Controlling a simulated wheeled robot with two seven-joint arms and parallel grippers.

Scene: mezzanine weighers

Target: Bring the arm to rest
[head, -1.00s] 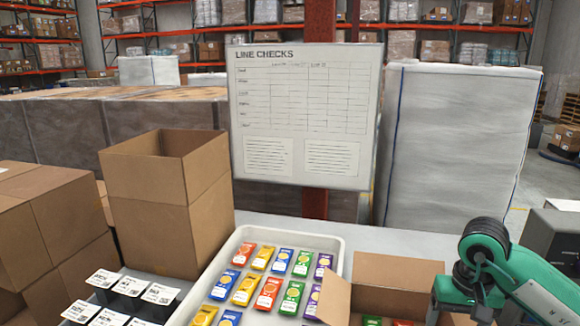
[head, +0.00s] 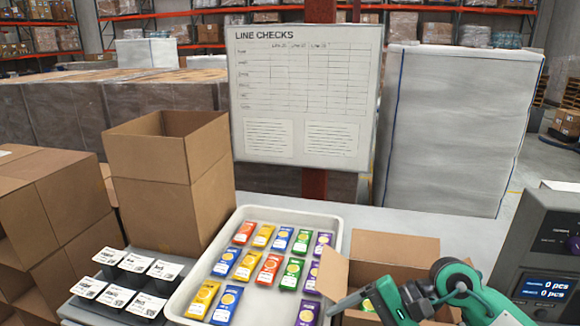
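My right arm comes in from the lower right, green and dark grey. Its gripper (head: 358,299) is over the front of an open cardboard carton (head: 395,248), side-on, and I cannot tell whether its fingers are open or shut. Some colourful packets show inside the carton, partly hidden by the arm. A white tray (head: 338,226) left of the carton holds several red, yellow, blue, green and purple packets (head: 270,266) in rows. My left gripper is not in view.
A weigher with a lit display (head: 545,288) reading 0 pcs stands at the right. Small labelled black bins (head: 115,297) and a tall open carton (head: 168,185) stand left of the tray. A line-checks board (head: 305,95) rises behind. The grey table behind the open carton is clear.

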